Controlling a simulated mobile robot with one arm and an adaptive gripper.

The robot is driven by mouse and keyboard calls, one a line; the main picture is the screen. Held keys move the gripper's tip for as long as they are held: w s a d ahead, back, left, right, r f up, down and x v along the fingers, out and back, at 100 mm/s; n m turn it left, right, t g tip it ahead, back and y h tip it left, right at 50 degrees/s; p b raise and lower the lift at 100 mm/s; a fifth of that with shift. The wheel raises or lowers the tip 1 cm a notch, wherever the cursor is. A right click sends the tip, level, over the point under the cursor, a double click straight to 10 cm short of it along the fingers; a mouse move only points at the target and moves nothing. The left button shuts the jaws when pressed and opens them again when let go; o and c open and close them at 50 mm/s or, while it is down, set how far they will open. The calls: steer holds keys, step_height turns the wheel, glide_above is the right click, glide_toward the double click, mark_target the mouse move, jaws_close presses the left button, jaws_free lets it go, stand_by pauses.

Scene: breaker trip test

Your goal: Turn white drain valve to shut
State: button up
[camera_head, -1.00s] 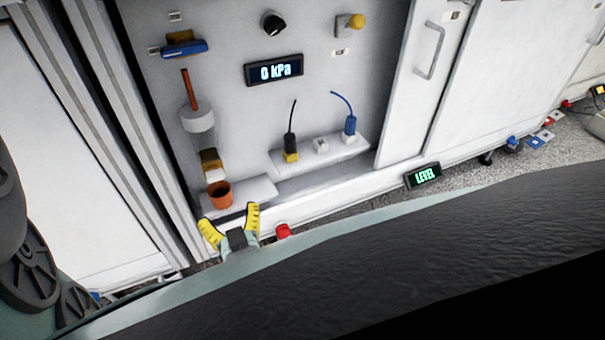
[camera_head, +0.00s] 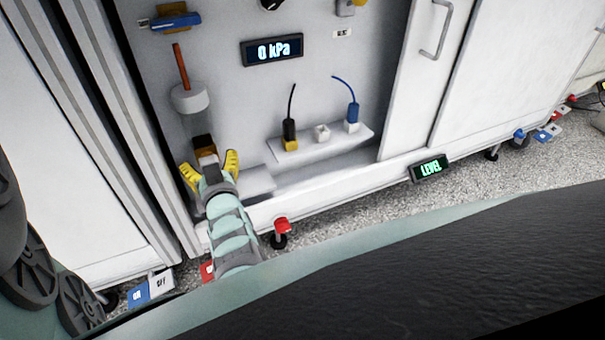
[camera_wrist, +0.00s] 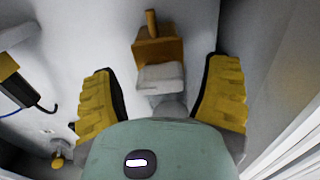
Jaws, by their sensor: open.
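The drain valve shows as a brass-coloured body (camera_head: 203,143) below the grey-white cylinder on the panel, with a white handle (camera_head: 207,160) at its lower side. In the wrist view the brass body (camera_wrist: 160,48) is at top centre, and the white block-like handle (camera_wrist: 161,77) is just below it. My gripper (camera_head: 211,168) is open, with yellow fingers spread either side of the valve area. In the wrist view the gripper (camera_wrist: 165,72) has the white handle between its fingers, with a visible gap on both sides. The valve's lower part is partly hidden by my gripper.
A ledge (camera_head: 258,181) is right of my gripper, and a shelf with plugs (camera_head: 322,146) is farther right. A blue-handled valve (camera_head: 176,20) is above. The pressure display (camera_head: 272,50) reads 0 kPa. A cabinet side is close left.

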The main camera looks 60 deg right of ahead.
steer(key=c, duration=1.3)
steer(key=shift+o, duration=0.2)
